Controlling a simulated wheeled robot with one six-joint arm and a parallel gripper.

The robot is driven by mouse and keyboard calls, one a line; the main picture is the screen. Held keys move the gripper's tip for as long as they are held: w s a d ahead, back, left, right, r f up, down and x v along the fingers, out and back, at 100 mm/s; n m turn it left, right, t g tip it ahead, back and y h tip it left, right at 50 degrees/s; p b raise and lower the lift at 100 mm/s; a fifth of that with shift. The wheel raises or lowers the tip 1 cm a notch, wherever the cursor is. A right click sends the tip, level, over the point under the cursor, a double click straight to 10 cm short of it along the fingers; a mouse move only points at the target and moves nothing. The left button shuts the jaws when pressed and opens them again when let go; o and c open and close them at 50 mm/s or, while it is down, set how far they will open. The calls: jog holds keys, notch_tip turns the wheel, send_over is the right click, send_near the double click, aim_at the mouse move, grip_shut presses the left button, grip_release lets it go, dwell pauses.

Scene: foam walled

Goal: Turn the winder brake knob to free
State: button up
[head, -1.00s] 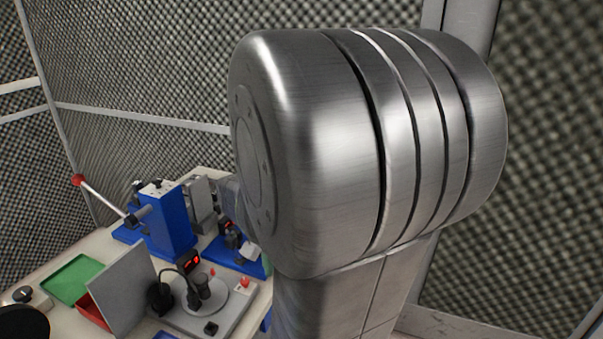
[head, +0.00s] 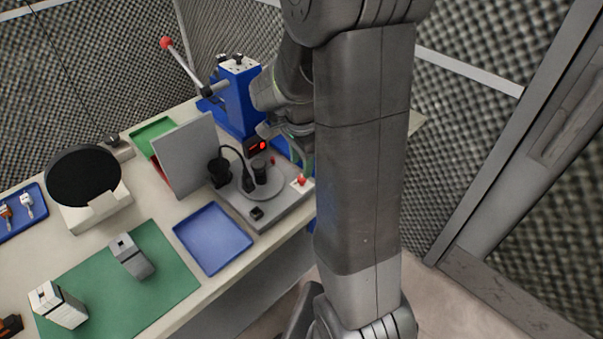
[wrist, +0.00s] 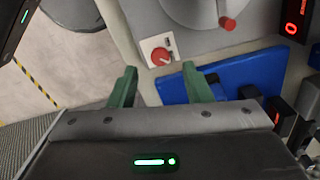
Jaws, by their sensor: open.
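The brake knob is a small red knob on a white plate at the corner of the grey winder base. It shows in the head view (head: 301,181) and in the wrist view (wrist: 160,56), where a dark mark sits beside it. The winder base (head: 285,207) carries a round grey disc and black parts. My gripper (wrist: 160,78) is open and empty. Its two green fingers are apart, with the knob ahead of the gap between them in the wrist view. No contact with the knob shows. In the head view my arm partly hides the gripper.
A red-digit display (wrist: 293,22) and a blue plate (wrist: 232,76) lie right of the knob. A blue press (head: 238,95) with a red-tipped lever stands behind the winder. A blue tray (head: 213,238) and an upright grey panel (head: 186,153) are left. Floor lies beyond the bench edge.

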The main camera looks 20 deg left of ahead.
aim_at(301, 178)
jog(key=shift+f, duration=2.55)
grip_shut()
